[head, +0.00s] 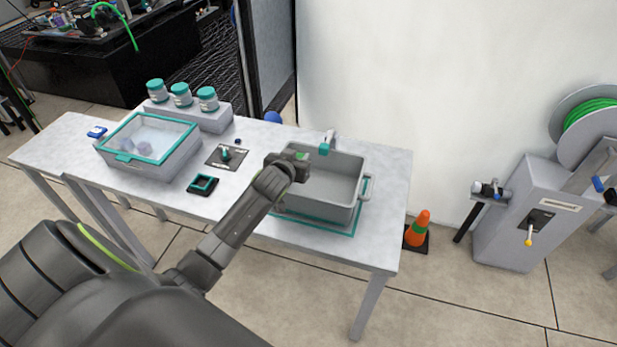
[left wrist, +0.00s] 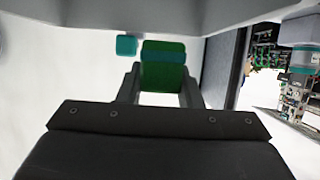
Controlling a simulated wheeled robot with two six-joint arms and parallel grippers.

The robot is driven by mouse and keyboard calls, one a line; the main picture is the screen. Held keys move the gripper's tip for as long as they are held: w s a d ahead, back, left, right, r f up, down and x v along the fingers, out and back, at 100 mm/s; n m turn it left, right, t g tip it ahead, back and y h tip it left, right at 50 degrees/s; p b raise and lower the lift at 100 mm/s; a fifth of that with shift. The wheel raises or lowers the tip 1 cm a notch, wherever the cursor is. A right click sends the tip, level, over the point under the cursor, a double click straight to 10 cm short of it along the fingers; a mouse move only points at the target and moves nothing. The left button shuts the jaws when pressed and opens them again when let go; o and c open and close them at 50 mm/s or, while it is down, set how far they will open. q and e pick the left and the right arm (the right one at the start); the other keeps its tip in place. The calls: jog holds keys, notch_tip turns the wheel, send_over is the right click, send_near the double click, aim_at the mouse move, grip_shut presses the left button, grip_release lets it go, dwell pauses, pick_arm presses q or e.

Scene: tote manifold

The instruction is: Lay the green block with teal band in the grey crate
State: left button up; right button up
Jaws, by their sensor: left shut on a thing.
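The green block with a teal band shows in the left wrist view (left wrist: 162,52), between the fingers of my left gripper (left wrist: 160,88). In the head view only a small green part of it shows (head: 302,156). My left gripper (head: 294,163) is shut on the block at the left, far part of the grey crate (head: 318,205), above rim height as far as I can tell. The crate stands on the table inside a teal outline and looks empty where its inside shows. My arm hides its left side. My right gripper is not in view.
A white-and-teal fitting (head: 325,144) stands at the crate's far rim. Left of the crate are a black switch plate (head: 227,156), a small dark tray (head: 202,185), a teal-rimmed lidded bin (head: 150,158) and jars (head: 181,96) on a grey riser. An orange cone (head: 418,229) stands right of the table (head: 385,230).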

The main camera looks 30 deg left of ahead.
pick_arm(q)
jog(key=shift+f, duration=2.95)
jog(key=shift+d, duration=0.1)
jog(key=shift+f+b, duration=0.45)
jog(key=shift+f, duration=0.15)
jog(key=o, duration=1)
jog(key=shift+s+f, duration=0.2)
jog(key=shift+s, duration=0.1)
jog(key=shift+c, duration=0.2)
jog(key=shift+w+r+p, duration=0.1)
jog(key=shift+r+p, duration=0.35)
jog(key=shift+r, duration=0.15)
jog(key=v, duration=1.1)
jog(key=shift+s+r, duration=0.3)
jog(key=shift+r, duration=0.05)
